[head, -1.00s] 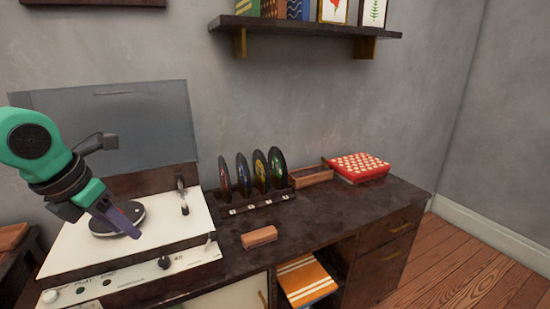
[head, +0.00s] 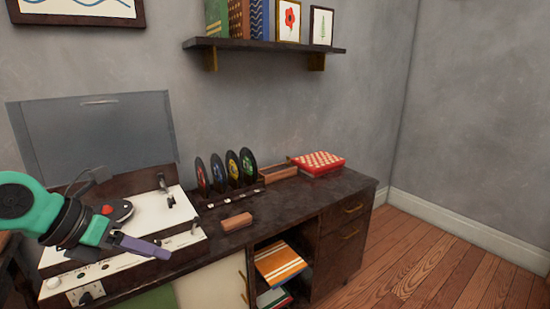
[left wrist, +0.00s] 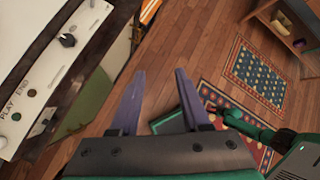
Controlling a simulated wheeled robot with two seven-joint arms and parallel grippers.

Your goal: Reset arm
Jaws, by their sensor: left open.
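My left gripper (head: 140,246) is in front of the record player (head: 130,262) at the left of the head view. Its purple fingers point right and hold nothing. The record player's white panel with knobs shows at the left of that view (left wrist: 30,75). My left arm hides part of the record player in the head view. My right gripper cannot be made out in the head view.
A dark cabinet (head: 325,197) carries a rack of several records (head: 231,170), a small wooden block (head: 236,221), a wooden tray (head: 265,172) and a red patterned box (head: 321,163). A wall shelf (head: 270,46) hangs above. Wooden floor (head: 440,250) is clear at the right. Rugs (left wrist: 262,72) lie on the floor.

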